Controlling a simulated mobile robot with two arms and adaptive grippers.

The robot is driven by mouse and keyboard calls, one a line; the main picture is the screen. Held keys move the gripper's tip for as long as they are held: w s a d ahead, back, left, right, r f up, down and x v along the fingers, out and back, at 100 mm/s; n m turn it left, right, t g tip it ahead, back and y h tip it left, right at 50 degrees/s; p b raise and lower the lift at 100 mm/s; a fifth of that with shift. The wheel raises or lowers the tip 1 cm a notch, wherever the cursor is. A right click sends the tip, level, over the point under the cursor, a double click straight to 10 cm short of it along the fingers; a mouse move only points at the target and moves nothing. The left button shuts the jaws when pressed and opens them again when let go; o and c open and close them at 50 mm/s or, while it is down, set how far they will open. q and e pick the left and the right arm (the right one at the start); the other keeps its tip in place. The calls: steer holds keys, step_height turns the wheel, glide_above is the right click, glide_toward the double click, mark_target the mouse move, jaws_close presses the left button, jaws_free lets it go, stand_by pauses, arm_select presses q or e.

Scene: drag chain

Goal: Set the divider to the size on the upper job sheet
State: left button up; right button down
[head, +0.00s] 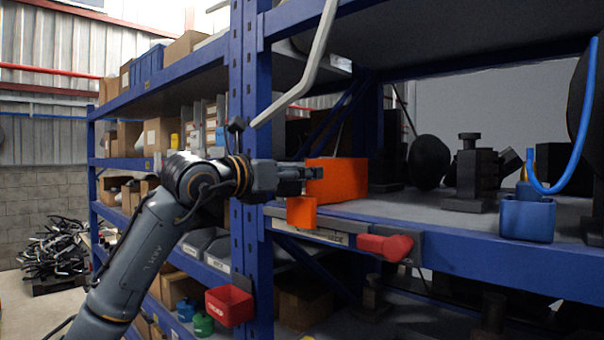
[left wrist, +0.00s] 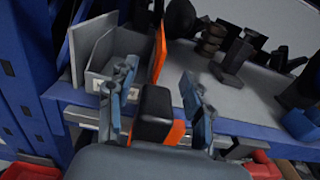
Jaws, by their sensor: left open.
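An orange panel (head: 337,180) stands upright on the shelf in the head view. In the left wrist view a thin orange edge (left wrist: 158,52) stands beside a grey open bin (left wrist: 112,58); it looks like the same panel. My left gripper (head: 318,173) is at the panel's left side in the head view. Its fingers (left wrist: 157,100) are spread in the left wrist view. A black block with an orange lower part (left wrist: 154,116) shows between them; I cannot tell whether they touch it. No job sheet can be made out. My right gripper is out of view.
A blue upright (head: 250,130) stands close to my left wrist. Dark machine parts (head: 472,178) stand right of the panel.

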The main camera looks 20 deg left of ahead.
arm_select(q)
steer(key=v, duration=1.1)
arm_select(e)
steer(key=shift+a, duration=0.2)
